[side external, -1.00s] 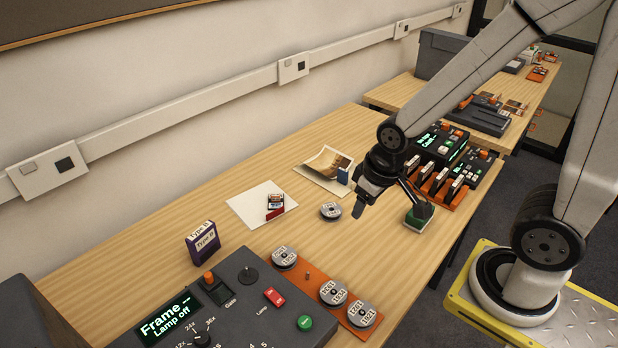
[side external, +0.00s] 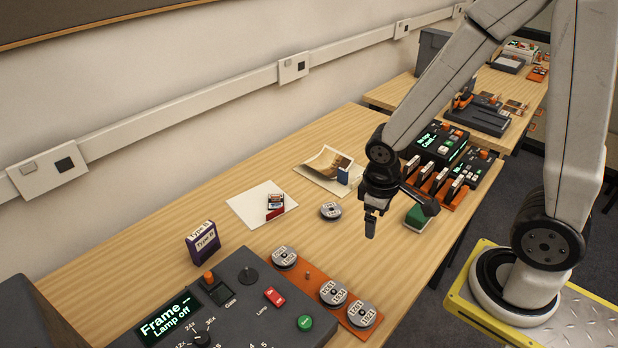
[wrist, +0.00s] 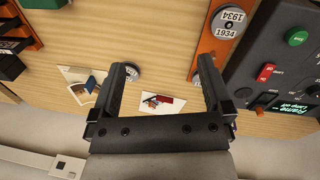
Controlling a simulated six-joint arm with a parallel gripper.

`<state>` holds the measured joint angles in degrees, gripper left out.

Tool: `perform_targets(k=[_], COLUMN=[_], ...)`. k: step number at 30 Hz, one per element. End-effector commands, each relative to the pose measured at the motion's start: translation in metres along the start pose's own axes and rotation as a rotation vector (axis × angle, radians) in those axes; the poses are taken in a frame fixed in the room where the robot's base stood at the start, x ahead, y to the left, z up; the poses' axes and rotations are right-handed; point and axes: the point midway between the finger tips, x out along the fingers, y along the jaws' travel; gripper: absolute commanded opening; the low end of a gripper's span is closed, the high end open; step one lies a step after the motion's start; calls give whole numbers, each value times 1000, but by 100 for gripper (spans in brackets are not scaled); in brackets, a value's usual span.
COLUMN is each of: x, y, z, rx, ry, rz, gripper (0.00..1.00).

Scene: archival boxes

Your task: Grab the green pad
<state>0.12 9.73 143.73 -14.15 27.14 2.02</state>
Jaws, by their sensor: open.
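The green pad (side external: 416,217) lies on the wooden table near its front edge, close to the orange rack, in the side view.
An orange rack (side external: 446,199) with several upright cartridges stands beyond the pad. A round reel (side external: 331,211) lies left of my gripper. An orange tray (side external: 318,284) with reels and a grey console (side external: 245,318) are nearer the camera. Bare table lies below my gripper.

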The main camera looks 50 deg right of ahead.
Motion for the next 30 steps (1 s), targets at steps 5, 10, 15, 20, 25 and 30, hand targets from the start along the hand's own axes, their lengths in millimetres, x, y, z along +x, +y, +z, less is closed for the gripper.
perform_targets(k=[5,10,15,20,25,30], x=[29,50,70,87,106,127], y=[16,37,59,80,100,116], z=[20,36,47,52,52,46], rx=[-164,-325,-490,-651,-827,-1006], ry=[-198,-371,-527,-655,-765,-842], rz=[81,168,262,358,466,578], gripper=[100,100,100,100,100,100])
